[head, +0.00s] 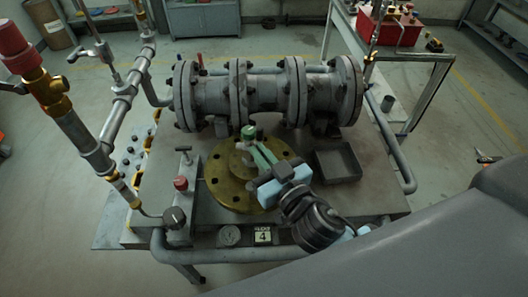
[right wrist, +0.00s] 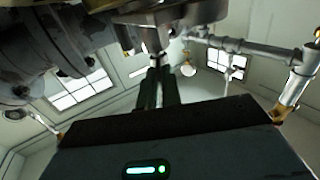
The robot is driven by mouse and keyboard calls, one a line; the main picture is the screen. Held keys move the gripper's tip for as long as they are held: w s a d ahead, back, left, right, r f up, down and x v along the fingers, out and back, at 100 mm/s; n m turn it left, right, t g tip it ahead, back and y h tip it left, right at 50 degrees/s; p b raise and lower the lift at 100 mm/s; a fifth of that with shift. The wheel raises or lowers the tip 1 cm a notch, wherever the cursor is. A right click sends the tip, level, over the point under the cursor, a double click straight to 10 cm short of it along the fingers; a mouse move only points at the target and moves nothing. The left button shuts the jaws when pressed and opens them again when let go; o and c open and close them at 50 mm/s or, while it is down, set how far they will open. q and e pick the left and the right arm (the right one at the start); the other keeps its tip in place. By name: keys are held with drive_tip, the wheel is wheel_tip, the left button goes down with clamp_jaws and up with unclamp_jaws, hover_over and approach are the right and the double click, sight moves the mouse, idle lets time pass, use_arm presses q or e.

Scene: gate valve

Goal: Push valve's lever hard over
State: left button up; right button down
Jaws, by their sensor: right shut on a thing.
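The gate valve is a grey flanged body (head: 265,92) lying across the back of the bench. In front of it a round brass flange (head: 222,190) lies flat, with a green-topped lever (head: 249,132) over it. My right gripper (head: 262,153) reaches in from the lower right and is shut at the lever, covering part of it. In the right wrist view my two dark fingers (right wrist: 157,76) are close together below a metal part. The exact grip is small and partly hidden. My left gripper is not in view.
A small dark tray (head: 338,178) stands right of the flange. A red-knobbed fitting (head: 181,184) and a tall pipe (head: 72,128) stand at the left. A grey rail (head: 398,150) edges the bench on the right.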

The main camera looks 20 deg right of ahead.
drive_tip(key=shift+a+f+m+h+b, duration=0.1)
drive_tip(key=shift+a+m+h+b, duration=0.15)
drive_tip(key=shift+m+h, duration=0.3)
drive_tip(key=shift+a+m+h+b, duration=0.25)
drive_tip(key=shift+m+h, duration=0.1)
drive_tip(key=shift+h, duration=0.3)
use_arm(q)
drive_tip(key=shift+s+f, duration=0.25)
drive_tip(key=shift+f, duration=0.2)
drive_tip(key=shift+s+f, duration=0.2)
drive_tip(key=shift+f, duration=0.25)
use_arm(e)
drive_tip(key=shift+h, duration=0.5)
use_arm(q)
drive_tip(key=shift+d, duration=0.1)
use_arm(e)
drive_tip(key=shift+m, duration=0.3)
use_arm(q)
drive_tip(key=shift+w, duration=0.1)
use_arm(e)
drive_tip(key=c, duration=1.6)
unclamp_jaws()
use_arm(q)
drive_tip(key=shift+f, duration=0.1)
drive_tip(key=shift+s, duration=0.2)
